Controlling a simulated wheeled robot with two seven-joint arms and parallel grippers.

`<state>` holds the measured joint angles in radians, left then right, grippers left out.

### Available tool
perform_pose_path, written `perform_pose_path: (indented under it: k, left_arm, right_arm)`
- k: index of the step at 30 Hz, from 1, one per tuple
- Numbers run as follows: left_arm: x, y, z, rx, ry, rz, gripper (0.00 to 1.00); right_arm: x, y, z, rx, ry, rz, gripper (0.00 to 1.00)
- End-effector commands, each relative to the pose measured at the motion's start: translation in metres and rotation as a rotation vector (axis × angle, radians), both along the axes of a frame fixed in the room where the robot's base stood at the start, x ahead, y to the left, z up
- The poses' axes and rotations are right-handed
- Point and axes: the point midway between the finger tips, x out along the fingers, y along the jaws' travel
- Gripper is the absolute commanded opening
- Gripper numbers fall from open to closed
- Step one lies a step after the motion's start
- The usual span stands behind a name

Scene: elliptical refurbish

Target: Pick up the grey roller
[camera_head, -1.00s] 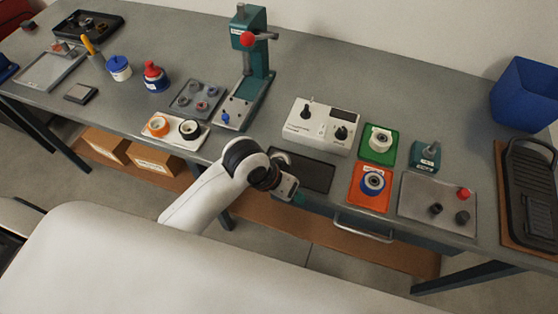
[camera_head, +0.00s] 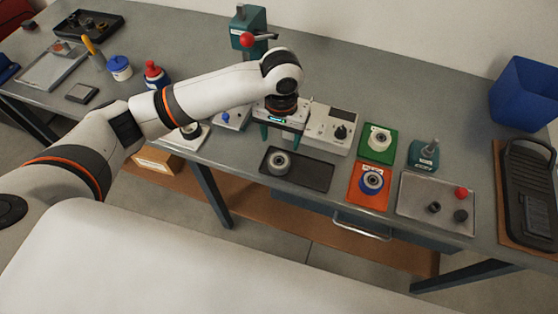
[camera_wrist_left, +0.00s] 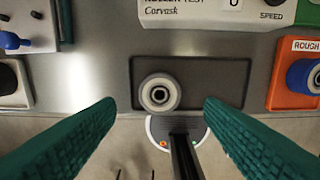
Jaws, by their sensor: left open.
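A grey roller (camera_head: 279,163) with a dark hub stands on the left part of a dark rectangular tray (camera_head: 315,174) near the front edge of the bench. In the left wrist view the roller (camera_wrist_left: 160,92) shows from above, between the two fingers and beyond their tips. My left gripper (camera_head: 284,136) is open and empty, its green fingers pointing down, above and behind the roller in the head view. The fingers look apart from the roller. My right gripper is not in view.
A white test box (camera_head: 326,128) stands behind the dark tray. To the right are a pale roller (camera_head: 379,139) on a green mat, a blue roller (camera_head: 372,182) on an orange mat, and a grey tray (camera_head: 420,207) with small parts. A green press (camera_head: 248,25) stands behind my arm.

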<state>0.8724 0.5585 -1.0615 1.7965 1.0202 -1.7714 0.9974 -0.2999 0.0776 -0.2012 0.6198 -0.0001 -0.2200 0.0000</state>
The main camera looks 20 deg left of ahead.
Motion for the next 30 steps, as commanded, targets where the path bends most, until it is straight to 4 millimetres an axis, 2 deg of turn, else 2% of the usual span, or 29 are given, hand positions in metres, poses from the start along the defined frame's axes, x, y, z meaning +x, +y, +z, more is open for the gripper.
perform_pose_path:
  k: [3, 11, 16, 21, 29, 30]
  left_arm:
    - [-0.001, 0.0, -0.02, 0.001, 0.003, 0.001, 0.63]
    - [0.0, 0.0, -0.042, -0.001, -0.001, -0.002, 0.63]
    - [-0.002, 0.001, -0.065, 0.001, 0.002, 0.0, 0.63]
    - [-0.001, 0.001, -0.087, 0.0, -0.003, -0.002, 0.63]
    - [-0.001, 0.001, -0.091, -0.001, -0.004, -0.003, 0.63]
    - [-0.001, 0.001, -0.091, -0.001, -0.004, -0.003, 0.58]
  right_arm:
    - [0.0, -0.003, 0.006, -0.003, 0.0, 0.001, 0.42]
    - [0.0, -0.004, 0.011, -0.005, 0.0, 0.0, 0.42]
    - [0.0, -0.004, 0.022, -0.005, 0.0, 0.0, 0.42]
    - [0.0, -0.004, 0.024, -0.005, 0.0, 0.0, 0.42]
    - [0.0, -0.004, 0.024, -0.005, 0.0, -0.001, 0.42]
    - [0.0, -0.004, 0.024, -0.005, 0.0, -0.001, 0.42]
